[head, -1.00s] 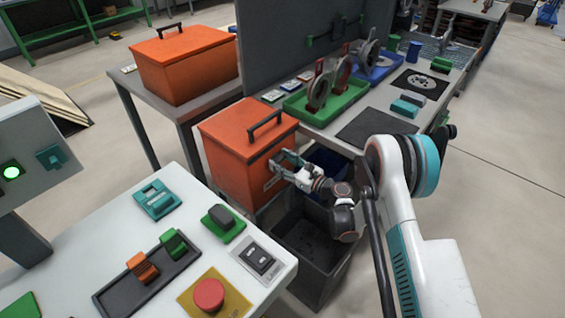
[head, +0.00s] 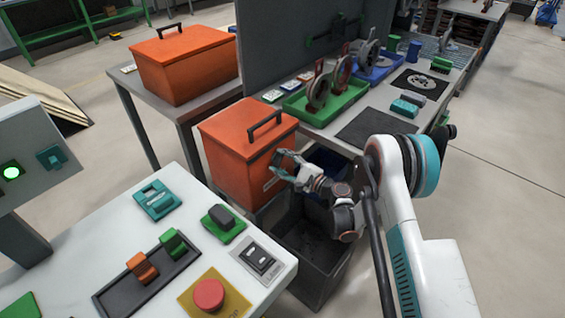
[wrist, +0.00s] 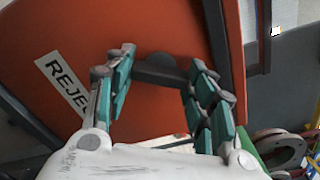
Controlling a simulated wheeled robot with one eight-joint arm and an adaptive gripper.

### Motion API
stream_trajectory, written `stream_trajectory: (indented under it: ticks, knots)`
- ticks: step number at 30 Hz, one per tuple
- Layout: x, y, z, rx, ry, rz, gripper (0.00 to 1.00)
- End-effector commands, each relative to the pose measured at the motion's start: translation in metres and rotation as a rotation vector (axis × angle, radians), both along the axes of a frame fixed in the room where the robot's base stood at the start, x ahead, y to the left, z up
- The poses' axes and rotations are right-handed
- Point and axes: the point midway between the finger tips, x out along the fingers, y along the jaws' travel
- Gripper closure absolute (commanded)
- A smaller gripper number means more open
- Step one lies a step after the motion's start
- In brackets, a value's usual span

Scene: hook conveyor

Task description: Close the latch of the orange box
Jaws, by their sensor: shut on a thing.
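The orange box (head: 236,165) with a dark lid handle stands below the end of the workbench, its lid down. In the wrist view its orange front (wrist: 180,25) fills much of the picture, with a white label reading "REJE…". A dark grey latch piece (wrist: 158,70) sits on that front between my fingertips. My gripper (head: 284,164) is at the box's right-hand face, below the lid edge. In the wrist view my gripper (wrist: 163,64) has its teal fingers wide apart, one on each side of the latch piece, shut on it. The latch is too small to read in the head view.
A second orange box (head: 185,68) stands on a grey table behind. A dark open bin (head: 318,262) lies under my arm. The workbench holds a green tray (head: 300,108) with reels. A white control desk with a red button (head: 209,294) is close in front.

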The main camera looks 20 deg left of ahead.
Motion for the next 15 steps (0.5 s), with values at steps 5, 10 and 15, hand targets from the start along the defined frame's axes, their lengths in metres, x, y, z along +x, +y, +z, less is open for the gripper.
stream_trajectory:
  ticks: [5,10,15]
  knots:
    - [-0.0003,0.0003,-0.0001,-0.063,-0.154,0.001,0.74]
    - [-0.0004,0.0004,-0.0002,-0.120,-0.290,0.001,0.74]
    - [-0.0005,0.0004,-0.0002,-0.167,-0.404,0.001,0.74]
